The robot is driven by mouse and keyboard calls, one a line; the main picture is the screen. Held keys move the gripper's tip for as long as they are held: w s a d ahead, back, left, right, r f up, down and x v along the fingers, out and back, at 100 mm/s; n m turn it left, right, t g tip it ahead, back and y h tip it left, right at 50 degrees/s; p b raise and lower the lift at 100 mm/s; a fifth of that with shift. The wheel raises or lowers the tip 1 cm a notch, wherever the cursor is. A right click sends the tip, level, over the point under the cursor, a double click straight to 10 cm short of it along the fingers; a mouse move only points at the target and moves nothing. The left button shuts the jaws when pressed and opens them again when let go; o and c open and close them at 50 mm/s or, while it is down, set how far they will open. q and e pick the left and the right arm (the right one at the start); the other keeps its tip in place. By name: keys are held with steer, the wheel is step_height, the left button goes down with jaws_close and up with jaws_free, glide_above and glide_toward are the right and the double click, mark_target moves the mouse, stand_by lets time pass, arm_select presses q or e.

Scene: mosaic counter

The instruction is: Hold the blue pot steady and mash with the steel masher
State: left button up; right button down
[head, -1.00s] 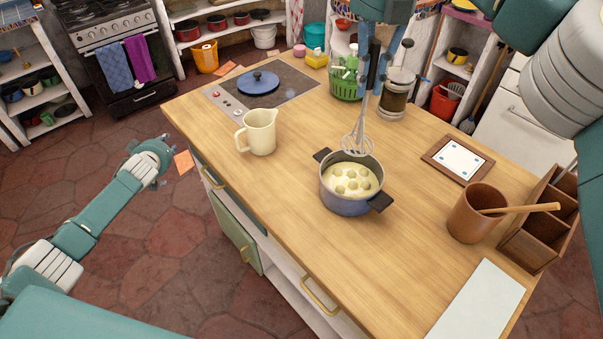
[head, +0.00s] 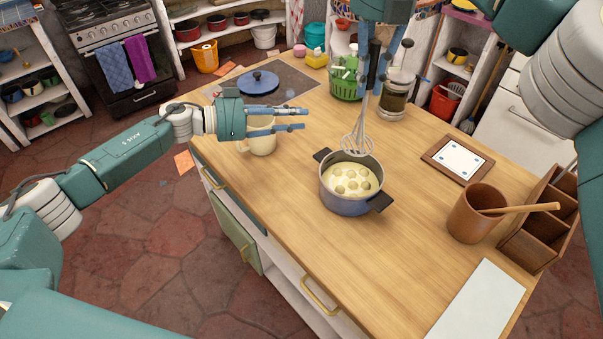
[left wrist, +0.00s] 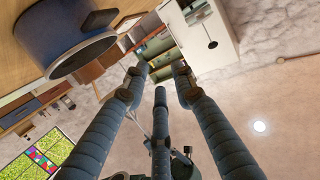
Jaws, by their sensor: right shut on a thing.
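The blue pot (head: 345,203) stands upright on the wooden counter, with dark side handles and pale lumpy food (head: 356,181) inside. It also shows in the left wrist view (left wrist: 88,52). My right gripper (head: 378,75) is shut on an upright steel tool (head: 358,135) with a black handle; its wire head looks like a whisk. The wire head hangs at the pot's far rim; I cannot tell whether it touches. My left gripper (head: 303,118) is open and empty, fingers spread, above the counter to the left of and beyond the pot. It partly covers the cream jug.
The cream jug (head: 262,145) stands left of the pot. A hob with a blue lid (head: 259,82), a green basket (head: 345,85) and a glass jar (head: 393,100) are behind.

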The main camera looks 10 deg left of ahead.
arm_select(q)
steer(key=s+d+f+m+g, duration=0.3)
steer(key=s+d+m+g, duration=0.15)
steer(key=s, duration=0.25)
steer(key=m+g+y, duration=0.1)
steer(key=g, duration=0.3)
glide_toward(336, 195)
steer(key=d, duration=0.1)
steer(key=shift+m, duration=0.25)
steer(key=x, duration=1.1)
steer(key=shift+w+d+f, duration=0.1)
steer(key=shift+d+f, duration=0.15)
steer(key=shift+d, duration=0.05)
steer(key=c, duration=0.6)
jaws_close()
arm_select(e)
steer(key=shift+s, duration=0.1)
arm_select(q)
steer(key=shift+a+f, duration=0.1)
arm_select(e)
steer(key=shift+f, duration=3.45)
